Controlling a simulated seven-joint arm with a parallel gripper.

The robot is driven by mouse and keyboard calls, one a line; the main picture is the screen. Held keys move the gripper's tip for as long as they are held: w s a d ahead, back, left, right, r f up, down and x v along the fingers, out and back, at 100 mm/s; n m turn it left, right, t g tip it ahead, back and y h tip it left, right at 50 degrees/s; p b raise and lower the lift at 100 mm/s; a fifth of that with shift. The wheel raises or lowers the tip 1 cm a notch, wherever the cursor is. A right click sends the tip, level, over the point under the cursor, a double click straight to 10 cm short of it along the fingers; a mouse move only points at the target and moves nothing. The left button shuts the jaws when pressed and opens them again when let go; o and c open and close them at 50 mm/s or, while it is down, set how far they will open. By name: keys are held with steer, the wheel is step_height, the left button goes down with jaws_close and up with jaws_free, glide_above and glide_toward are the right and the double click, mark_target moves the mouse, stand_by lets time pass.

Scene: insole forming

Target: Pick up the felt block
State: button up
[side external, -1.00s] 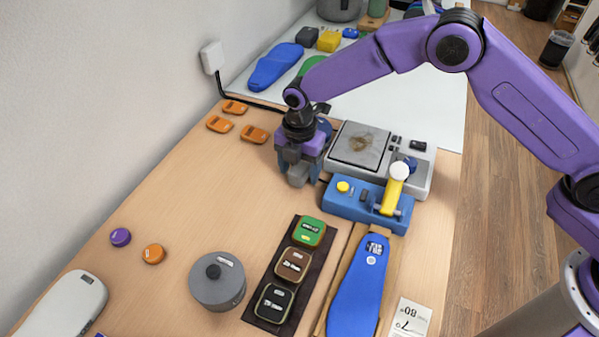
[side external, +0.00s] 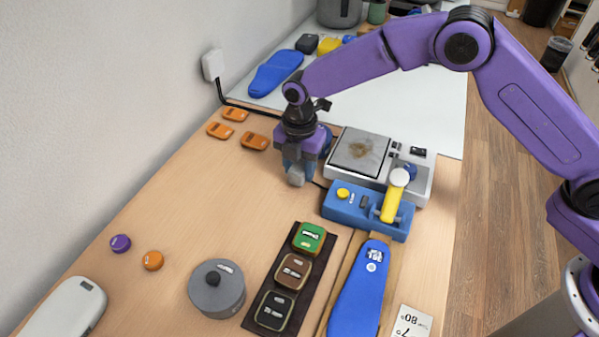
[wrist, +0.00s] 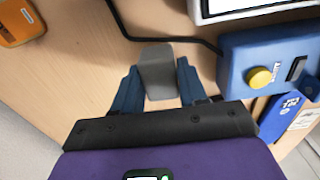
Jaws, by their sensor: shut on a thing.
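The felt block is a grey, rounded block (wrist: 158,70) held upright between the two blue fingers in the wrist view. My gripper (wrist: 158,88) is shut on it, with one finger on each side. In the side external view the grey block (side external: 297,176) shows below my gripper (side external: 298,163), at the middle of the wooden table. Its lower end is at or very close to the table; I cannot tell whether it touches.
A grey hot plate (side external: 360,152) and a blue box with a yellow lever (side external: 366,208) stand close on the right. Orange pieces (side external: 255,141) lie at the left. A dark tray (side external: 322,275), a grey lidded pot (side external: 217,288) and a blue insole (side external: 357,297) are nearer. The table's left middle is clear.

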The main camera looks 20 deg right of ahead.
steer(key=s+d+r, duration=0.8)
steer(key=s+r, duration=0.2)
steer(key=s, duration=0.1)
steer(key=shift+s+r, duration=0.2)
steer(key=shift+s, duration=0.15)
